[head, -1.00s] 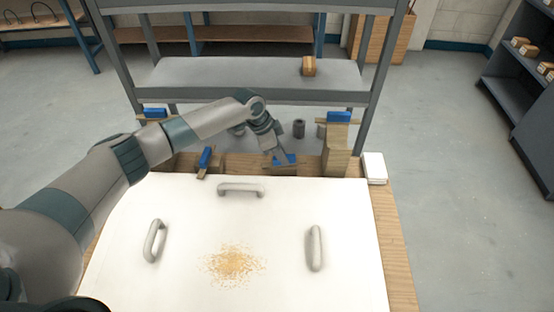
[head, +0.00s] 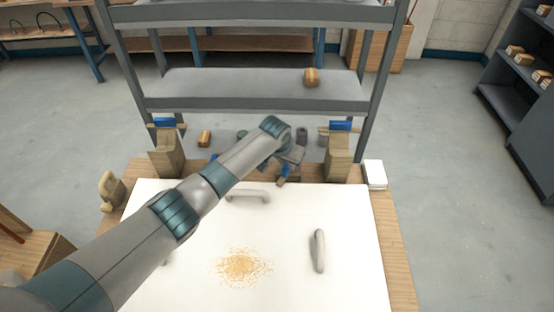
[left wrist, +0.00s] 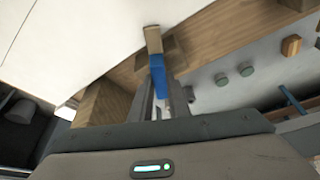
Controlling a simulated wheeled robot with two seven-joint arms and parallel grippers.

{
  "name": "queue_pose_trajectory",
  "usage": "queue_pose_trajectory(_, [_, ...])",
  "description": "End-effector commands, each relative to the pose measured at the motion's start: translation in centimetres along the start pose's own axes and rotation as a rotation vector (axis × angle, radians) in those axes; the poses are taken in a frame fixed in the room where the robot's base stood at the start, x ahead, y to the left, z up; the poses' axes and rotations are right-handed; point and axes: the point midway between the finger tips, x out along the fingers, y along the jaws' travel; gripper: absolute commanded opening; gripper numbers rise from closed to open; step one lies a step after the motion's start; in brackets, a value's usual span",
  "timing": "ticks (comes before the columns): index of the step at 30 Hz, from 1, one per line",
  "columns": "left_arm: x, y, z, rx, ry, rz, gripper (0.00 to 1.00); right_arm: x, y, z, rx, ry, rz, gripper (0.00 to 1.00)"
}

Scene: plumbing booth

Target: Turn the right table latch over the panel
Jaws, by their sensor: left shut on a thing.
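The right table latch (head: 283,179) is a blue handle with a wooden end, at the far edge of the white panel (head: 190,285). My left gripper (head: 287,164) is shut on its blue handle. In the left wrist view the blue handle (left wrist: 158,75) lies between the fingers (left wrist: 162,97), and its wooden end (left wrist: 152,38) reaches the panel's edge; I cannot tell how far it overlaps. The left table latch is mostly hidden behind my left arm. My right gripper is not in view.
Two wooden posts with blue-handled latches, left (head: 165,150) and right (head: 338,155), stand at the table's far side. Grey handles, one at the right (head: 318,250), rise from the panel beside sawdust (head: 243,267). White blocks (head: 375,174) lie at the far right corner. A shelf rack (head: 250,105) stands behind.

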Motion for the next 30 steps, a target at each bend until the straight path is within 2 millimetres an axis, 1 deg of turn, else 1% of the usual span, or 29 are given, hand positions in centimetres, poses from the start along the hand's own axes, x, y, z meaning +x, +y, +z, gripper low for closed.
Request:
queue_pose_trajectory(1, [-0.4, 0.5, -0.3, -0.037, 0.002, -0.012, 0.0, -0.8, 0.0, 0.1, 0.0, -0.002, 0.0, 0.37])
queue_pose_trajectory(3, [-0.3, 0.5, -0.4, -0.091, 0.002, -0.035, 0.0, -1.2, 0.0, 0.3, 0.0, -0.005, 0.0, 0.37])
queue_pose_trajectory(12, [-0.2, 0.5, -0.4, -0.257, 0.003, -0.105, 0.0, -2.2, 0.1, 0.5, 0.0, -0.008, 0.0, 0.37])
queue_pose_trajectory(19, [-0.1, 0.5, -0.4, -0.306, 0.004, -0.126, 0.0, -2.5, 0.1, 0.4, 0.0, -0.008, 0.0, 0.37])
queue_pose_trajectory(30, [-0.1, 0.5, -0.4, -0.31, 0.005, -0.128, 0.0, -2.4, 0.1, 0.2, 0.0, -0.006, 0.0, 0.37])
